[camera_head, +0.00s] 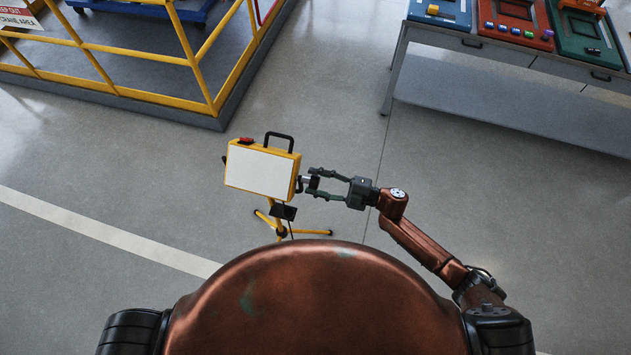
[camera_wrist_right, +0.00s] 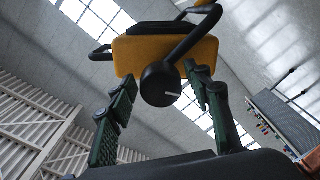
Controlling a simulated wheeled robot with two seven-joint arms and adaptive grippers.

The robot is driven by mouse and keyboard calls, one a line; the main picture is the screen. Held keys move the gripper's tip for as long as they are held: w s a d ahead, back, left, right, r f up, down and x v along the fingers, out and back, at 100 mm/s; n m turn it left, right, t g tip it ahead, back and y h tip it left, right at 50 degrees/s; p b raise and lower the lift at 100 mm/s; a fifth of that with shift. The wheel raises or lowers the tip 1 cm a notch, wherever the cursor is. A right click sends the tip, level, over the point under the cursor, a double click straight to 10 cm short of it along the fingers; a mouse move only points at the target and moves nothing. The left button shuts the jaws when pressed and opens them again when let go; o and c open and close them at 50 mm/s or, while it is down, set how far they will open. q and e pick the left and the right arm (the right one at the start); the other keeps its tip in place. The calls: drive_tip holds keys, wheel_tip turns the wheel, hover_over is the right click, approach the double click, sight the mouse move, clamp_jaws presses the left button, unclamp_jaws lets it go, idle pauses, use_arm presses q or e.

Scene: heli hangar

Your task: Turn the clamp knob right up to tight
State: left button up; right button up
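A yellow work lamp with a white front panel (camera_head: 259,171) stands on a yellow tripod (camera_head: 281,229) in front of me. Its black clamp knob (camera_head: 299,184) is on the lamp's right side. In the right wrist view the knob (camera_wrist_right: 161,84) is round and black with a white line pointing right, in front of the yellow housing (camera_wrist_right: 165,52). My right gripper (camera_head: 311,182) is open at the knob, with one finger on each side. The wrist view shows gaps between the fingers and the knob. My left gripper is not in view.
A yellow railing (camera_head: 150,55) around a platform stands at the back left. A grey table (camera_head: 480,45) with colored panels stands at the back right. The floor around the tripod is clear. A black handle (camera_head: 279,136) tops the lamp.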

drive_tip(key=shift+o, duration=0.2)
drive_tip(key=shift+s, duration=0.1)
drive_tip(key=v, duration=1.2)
